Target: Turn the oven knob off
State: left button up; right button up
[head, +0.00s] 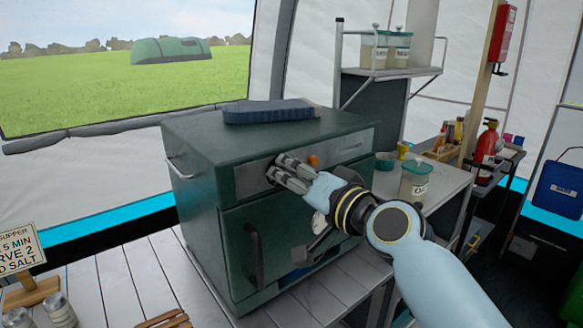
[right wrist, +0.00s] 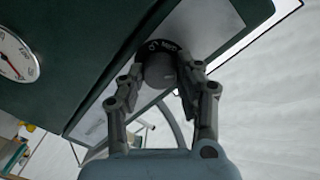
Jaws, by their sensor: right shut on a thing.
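The green oven (head: 215,150) stands on the white plank table with its door shut and a dark vertical handle (head: 255,257). A grey panel (head: 250,181) runs along the top of its front. My right gripper (head: 276,170) reaches this panel near its left part in the head view and hides the knob there. In the right wrist view the round grey oven knob (right wrist: 159,71) sits between the two fingertips of my right gripper (right wrist: 157,80), which is shut on it. My left gripper is not in view.
An orange round item (head: 314,161) shows on the panel right of my gripper. A dark blue folded item (head: 268,111) lies on the oven top. A green-lidded jar (head: 414,182) stands on the counter at right. A sign (head: 18,252) and tins (head: 58,310) stand at lower left.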

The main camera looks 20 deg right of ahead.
jog(key=m+p, duration=0.2)
jog(key=m, duration=0.3)
jog(key=m+p, duration=0.2)
jog(key=m, duration=0.3)
jog(key=shift+d+y, duration=0.1)
jog(key=shift+y, duration=0.3)
jog(key=shift+m, duration=0.3)
jog(key=o, duration=1.1)
jog(key=shift+o, duration=0.2)
jog(key=v, duration=1.2)
